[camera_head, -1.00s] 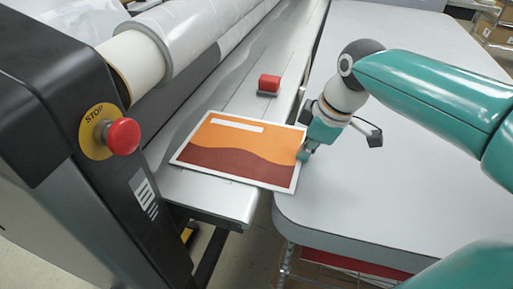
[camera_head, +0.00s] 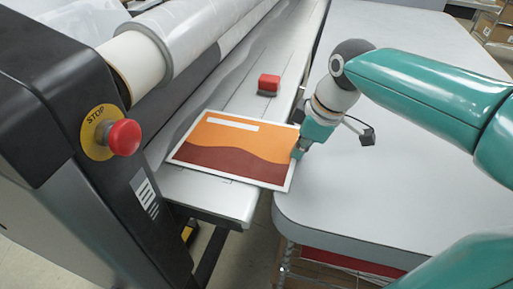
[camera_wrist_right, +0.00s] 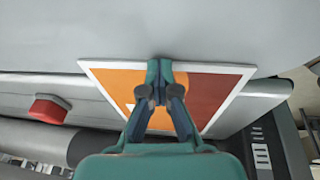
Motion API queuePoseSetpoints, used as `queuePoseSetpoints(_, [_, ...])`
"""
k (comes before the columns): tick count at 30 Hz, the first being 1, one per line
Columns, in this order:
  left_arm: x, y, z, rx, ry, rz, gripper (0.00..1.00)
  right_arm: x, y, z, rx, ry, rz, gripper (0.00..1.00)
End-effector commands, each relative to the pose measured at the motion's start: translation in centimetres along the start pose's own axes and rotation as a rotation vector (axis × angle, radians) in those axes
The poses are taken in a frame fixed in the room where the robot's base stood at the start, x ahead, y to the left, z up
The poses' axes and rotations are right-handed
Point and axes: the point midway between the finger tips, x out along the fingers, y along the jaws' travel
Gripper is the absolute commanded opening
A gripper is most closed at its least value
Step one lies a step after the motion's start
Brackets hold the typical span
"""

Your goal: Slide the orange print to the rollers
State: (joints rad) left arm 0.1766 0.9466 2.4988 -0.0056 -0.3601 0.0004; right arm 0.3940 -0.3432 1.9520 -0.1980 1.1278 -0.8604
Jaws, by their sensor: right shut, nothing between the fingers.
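The orange print (camera_head: 236,145) has a dark red lower part and a white border. It lies flat on the laminator's feed table (camera_head: 225,198), close in front of the rollers (camera_head: 180,42). My right gripper (camera_head: 297,153) is shut and empty, with its tips at the print's right edge. In the right wrist view the gripper (camera_wrist_right: 160,66) is over the edge of the print (camera_wrist_right: 208,92). I cannot tell how firmly the tips touch it. My left gripper is not in view.
A red block-shaped tool (camera_head: 268,84) sits on the feed table beyond the print. The black laminator end housing (camera_head: 60,120) with a red stop button (camera_head: 123,137) stands at left. A grey table (camera_head: 400,190), mostly clear, lies at right across a gap.

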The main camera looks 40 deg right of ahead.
Motion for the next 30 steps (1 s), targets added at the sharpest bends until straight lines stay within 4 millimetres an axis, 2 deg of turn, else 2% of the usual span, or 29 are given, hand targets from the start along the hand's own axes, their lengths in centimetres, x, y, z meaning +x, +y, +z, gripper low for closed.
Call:
queuePoseSetpoints(21, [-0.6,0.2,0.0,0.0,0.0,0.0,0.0,0.6,-0.2,-1.6,-0.002,-0.003,-0.004,0.0])
queuePoseSetpoints(30, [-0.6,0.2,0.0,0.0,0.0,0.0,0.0,0.7,-0.2,-1.7,-0.001,-0.003,-0.004,0.0])
